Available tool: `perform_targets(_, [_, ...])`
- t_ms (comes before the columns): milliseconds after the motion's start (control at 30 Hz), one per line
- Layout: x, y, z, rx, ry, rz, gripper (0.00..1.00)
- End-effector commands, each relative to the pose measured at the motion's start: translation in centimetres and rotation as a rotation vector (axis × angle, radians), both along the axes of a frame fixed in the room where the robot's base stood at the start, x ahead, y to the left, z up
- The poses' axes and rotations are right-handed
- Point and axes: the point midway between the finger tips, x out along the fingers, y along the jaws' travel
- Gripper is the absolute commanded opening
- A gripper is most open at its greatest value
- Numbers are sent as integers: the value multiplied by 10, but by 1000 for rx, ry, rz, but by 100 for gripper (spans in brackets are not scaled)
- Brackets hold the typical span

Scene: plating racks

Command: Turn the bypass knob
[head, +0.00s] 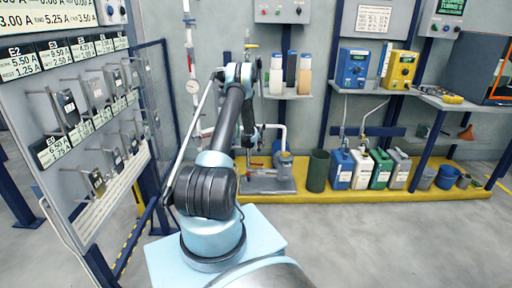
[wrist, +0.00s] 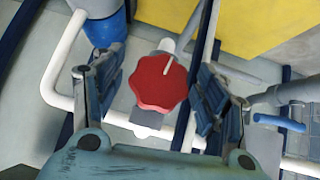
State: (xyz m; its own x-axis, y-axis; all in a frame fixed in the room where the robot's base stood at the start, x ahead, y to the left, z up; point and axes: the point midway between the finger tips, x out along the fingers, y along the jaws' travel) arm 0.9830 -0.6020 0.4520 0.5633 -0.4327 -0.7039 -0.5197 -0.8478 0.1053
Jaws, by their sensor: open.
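The bypass knob is a red lobed knob (wrist: 158,82) with a pale pointer line, in the middle of the wrist view. It sits on a pale fitting by white pipework. My gripper (wrist: 161,66) is open, with one finger to the left of the knob and one to the right. Gaps show between the knob and both fingers. In the head view my arm stretches toward the pipework at the back wall, and I cannot make out the knob or the gripper's fingertips there.
A white pipe (wrist: 57,62) bends around the left of the knob. A grey pump (head: 284,172) stands on the yellow plinth (head: 345,192). A dark green bin (head: 318,171) and several jugs stand to its right. A panel with display labels (head: 62,160) is at the left.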

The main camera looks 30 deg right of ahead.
Motion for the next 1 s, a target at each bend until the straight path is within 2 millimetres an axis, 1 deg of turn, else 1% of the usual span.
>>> perform_targets(167, [-9, 7, 12, 0, 0, 0, 67])
perform_targets(700, [-54, 42, 67, 1, 1, 0, 67])
perform_targets(833, [-61, 47, 76, 0, 1, -1, 67])
perform_targets(1000, [-65, 50, 81, 0, 1, -1, 67])
